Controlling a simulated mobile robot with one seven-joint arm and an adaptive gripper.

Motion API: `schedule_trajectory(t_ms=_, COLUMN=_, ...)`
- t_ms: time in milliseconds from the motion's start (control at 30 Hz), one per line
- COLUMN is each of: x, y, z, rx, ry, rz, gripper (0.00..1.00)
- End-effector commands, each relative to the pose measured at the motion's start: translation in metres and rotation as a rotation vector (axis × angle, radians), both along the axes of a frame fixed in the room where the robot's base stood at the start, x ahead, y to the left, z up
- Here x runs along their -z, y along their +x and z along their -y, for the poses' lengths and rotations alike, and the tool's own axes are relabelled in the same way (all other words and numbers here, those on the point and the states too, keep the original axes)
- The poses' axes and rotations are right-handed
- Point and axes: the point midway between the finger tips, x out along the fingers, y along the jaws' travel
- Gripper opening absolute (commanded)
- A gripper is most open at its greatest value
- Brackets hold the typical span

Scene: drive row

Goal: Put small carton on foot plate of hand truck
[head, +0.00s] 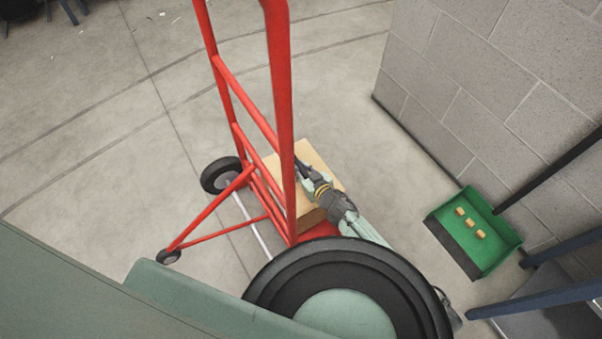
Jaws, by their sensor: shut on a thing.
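The small carton (318,155) is a light tan box. It is behind the red frame of the hand truck (280,100), low down, over or on the red foot plate (320,230). Only a corner of the plate shows, and I cannot tell whether the carton touches it. My gripper (306,172) is at the carton's near upper side and is shut on it. The fingertips are partly hidden by a red upright. My own arm and body cover the lower middle of the view.
Dark blue legs (560,295) stand at the lower right. The floor at the left of the hand truck is clear.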

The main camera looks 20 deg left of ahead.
Motion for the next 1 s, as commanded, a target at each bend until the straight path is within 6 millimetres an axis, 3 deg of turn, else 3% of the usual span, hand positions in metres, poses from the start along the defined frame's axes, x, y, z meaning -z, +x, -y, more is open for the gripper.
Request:
schedule_trajectory(t_ms=533, x=0.055, y=0.0, z=-0.002, rx=-0.001, ry=0.005, rz=0.003, gripper=0.0)
schedule_trajectory(t_ms=967, x=0.061, y=0.0, z=-0.001, rx=-0.002, ry=0.006, rz=0.004, gripper=0.0)
schedule_trajectory(t_ms=1000, x=0.063, y=0.0, z=0.0, rx=0.0, ry=0.001, rz=0.001, gripper=0.21)
